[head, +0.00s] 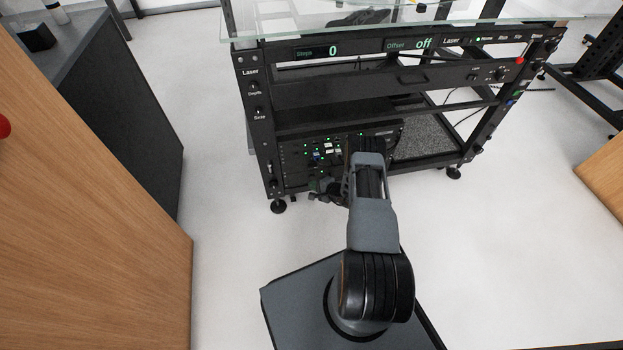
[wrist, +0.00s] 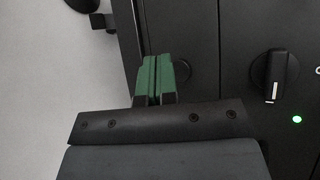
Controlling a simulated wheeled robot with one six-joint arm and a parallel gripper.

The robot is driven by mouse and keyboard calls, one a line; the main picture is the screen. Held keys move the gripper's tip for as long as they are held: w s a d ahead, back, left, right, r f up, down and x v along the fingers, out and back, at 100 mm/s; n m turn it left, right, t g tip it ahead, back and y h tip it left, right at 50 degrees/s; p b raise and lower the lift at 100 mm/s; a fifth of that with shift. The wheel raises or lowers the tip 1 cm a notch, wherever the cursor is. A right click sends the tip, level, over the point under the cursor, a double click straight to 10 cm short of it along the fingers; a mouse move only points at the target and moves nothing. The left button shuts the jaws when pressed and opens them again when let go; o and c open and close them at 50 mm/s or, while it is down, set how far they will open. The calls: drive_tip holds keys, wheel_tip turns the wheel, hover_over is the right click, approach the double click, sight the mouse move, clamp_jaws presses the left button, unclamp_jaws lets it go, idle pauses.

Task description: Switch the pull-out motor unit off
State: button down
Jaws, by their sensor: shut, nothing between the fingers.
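The motor unit's black panel (head: 293,165) sits low in the black rack in the head view, with several small green lights lit. My arm hides its right part. In the wrist view my gripper (wrist: 157,78) has its green fingers together and empty, in front of the panel's left edge. A black rotary knob (wrist: 274,77) is to the right of the fingers, apart from them. Its white mark points down. A green light (wrist: 297,119) glows below it. A dark round part (wrist: 181,71) is partly hidden right behind the fingertips.
The rack (head: 262,120) has a glass top (head: 290,38) and displays reading 0 and off. A wooden cabinet (head: 110,230) and a dark counter (head: 125,110) stand on the left. A pale strip of floor shows left in the wrist view.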

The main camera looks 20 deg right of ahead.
drive_tip(key=shift+w, duration=0.15)
drive_tip(key=shift+w+d+b, duration=0.1)
drive_tip(key=shift+w+b, duration=0.2)
drive_tip(key=shift+b, duration=0.15)
drive_tip(key=shift+w+d+b, duration=0.1)
drive_tip(key=shift+w+b, duration=0.25)
drive_tip(key=shift+w, duration=0.05)
idle(0.8)
drive_tip(key=shift+s, duration=0.15)
drive_tip(key=shift+s+a+p, duration=0.2)
drive_tip(key=shift+s+p, duration=0.2)
drive_tip(key=shift+s, duration=0.35)
drive_tip(key=s+a+p, duration=0.1)
drive_tip(key=s+p, duration=0.1)
drive_tip(key=s, duration=0.4)
drive_tip(key=shift+p, duration=0.3)
drive_tip(key=shift+a, duration=0.1)
drive_tip(key=shift+w, duration=0.1)
